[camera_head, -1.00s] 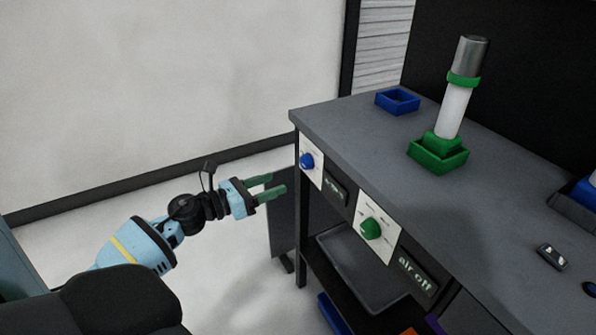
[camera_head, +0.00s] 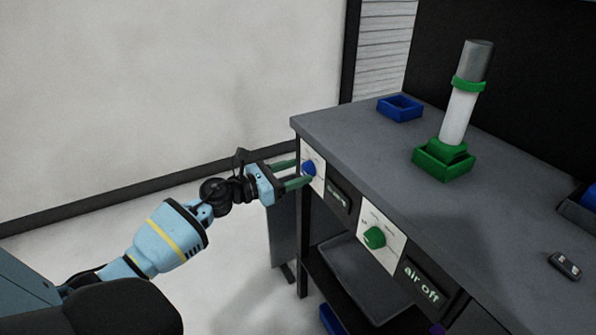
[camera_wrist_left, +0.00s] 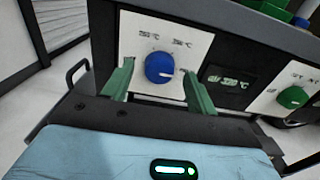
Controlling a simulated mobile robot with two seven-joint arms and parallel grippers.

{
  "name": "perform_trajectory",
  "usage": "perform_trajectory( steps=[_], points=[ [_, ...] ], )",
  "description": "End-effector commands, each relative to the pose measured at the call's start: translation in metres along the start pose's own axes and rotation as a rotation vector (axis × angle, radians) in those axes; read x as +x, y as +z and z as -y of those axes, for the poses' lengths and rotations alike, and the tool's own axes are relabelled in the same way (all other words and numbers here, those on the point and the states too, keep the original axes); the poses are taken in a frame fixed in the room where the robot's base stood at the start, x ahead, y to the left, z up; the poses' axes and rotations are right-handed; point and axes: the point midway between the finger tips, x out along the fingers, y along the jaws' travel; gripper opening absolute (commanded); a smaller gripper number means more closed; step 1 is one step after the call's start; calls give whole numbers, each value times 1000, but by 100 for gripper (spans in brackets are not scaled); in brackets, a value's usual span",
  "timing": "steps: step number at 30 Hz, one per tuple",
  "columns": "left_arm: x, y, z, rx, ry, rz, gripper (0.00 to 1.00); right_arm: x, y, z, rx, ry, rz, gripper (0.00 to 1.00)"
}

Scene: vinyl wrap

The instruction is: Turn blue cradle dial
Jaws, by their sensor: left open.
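The blue dial (camera_head: 309,168) is a round knob on a white panel at the left end of the bench front. In the left wrist view the blue dial (camera_wrist_left: 159,67) sits between the two green fingers, with a gap on each side. My left gripper (camera_head: 293,174) is open, its fingertips close to the panel. It also shows in the left wrist view (camera_wrist_left: 157,84). Whether the fingertips touch the panel I cannot tell. The blue cradle (camera_head: 400,108) is an empty square tray on the bench top at the far left corner. My right gripper is not in view.
A green dial (camera_head: 375,237) is on a second panel to the right, beside a display (camera_head: 421,283) reading "air off". A green cradle (camera_head: 443,163) holds an upright white cylinder (camera_head: 458,118) with a grey top. A dark tray (camera_head: 365,275) lies under the bench top (camera_head: 500,215).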

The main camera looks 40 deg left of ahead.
Motion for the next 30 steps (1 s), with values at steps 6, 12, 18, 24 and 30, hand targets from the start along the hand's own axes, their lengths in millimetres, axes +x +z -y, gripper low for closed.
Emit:
perform_trajectory(
  steps=[6,12,18,24,30],
  points=[
    [12,0,0,0,0,0,58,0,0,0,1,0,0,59],
    [13,0,0,1,0,0,58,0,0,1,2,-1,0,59],
    [13,0,0,0,-1,0,42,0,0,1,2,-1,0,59],
    [13,0,0,0,0,0,16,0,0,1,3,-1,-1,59],
    [13,0,0,-10,-1,0,14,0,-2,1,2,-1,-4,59]
  ],
)
